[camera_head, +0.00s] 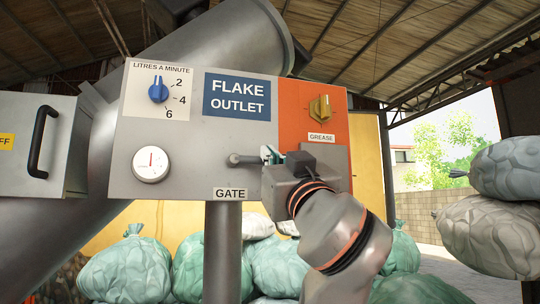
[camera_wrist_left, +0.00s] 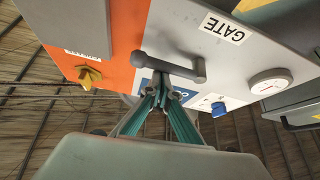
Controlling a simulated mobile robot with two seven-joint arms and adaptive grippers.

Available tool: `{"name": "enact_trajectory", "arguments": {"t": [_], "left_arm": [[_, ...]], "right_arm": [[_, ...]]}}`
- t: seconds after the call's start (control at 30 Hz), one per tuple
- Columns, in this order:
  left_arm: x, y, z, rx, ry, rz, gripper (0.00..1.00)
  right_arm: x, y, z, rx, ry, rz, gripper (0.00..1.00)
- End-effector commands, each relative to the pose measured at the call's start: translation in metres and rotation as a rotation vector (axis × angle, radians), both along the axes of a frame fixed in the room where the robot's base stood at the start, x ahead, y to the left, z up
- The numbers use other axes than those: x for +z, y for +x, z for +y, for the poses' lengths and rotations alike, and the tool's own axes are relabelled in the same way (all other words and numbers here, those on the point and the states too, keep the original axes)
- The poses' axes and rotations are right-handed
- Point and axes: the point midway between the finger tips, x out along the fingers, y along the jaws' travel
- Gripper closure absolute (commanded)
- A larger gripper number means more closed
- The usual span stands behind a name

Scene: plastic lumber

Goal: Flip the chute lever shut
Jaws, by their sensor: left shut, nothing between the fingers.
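The chute lever (camera_head: 246,159) is a grey bar with a rounded end, lying roughly level on the grey panel above the GATE label (camera_head: 229,194). It also shows in the left wrist view (camera_wrist_left: 168,66), where the picture is turned nearly upside down. My left gripper (camera_head: 268,154) is shut and empty at the lever's right part, which it partly hides in the head view. In the left wrist view the closed green fingertips (camera_wrist_left: 164,86) meet the bar's edge near its middle; I cannot tell whether they touch. My right gripper is not in view.
The panel carries a blue flow knob (camera_head: 158,92), a white gauge (camera_head: 151,164), a FLAKE OUTLET sign (camera_head: 237,97) and a yellow grease knob (camera_head: 320,108) on orange. A grey box with a black handle (camera_head: 41,142) juts out left. Filled sacks (camera_head: 127,268) lie below and behind.

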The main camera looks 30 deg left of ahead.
Motion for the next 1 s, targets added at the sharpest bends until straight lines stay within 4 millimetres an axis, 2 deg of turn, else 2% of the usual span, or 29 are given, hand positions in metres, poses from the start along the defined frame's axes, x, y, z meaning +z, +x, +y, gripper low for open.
{"name": "enact_trajectory", "arguments": {"t": [0.03, 0.17, 0.5, 0.7, 0.9, 1.0], "left_arm": [[-0.007, 0.005, 0.003, 0.007, -0.008, 0.018, 1.0], [-0.01, 0.002, -0.002, 0.004, -0.007, 0.019, 1.0], [-0.03, -0.03, -0.041, -0.001, -0.002, 0.005, 1.0], [-0.037, -0.041, -0.053, 0.001, 0.001, 0.0, 1.0], [-0.037, -0.042, -0.055, 0.0, 0.002, 0.0, 1.0], [-0.046, -0.031, -0.056, -0.007, 0.015, 0.024, 1.0]], "right_arm": [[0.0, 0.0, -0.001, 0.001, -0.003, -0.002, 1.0], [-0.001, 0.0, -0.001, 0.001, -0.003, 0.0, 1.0], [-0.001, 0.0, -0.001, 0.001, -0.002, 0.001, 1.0], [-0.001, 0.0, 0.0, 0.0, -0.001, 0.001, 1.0], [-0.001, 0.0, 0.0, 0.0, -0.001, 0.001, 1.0], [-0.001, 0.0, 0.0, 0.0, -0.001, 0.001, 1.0]]}}
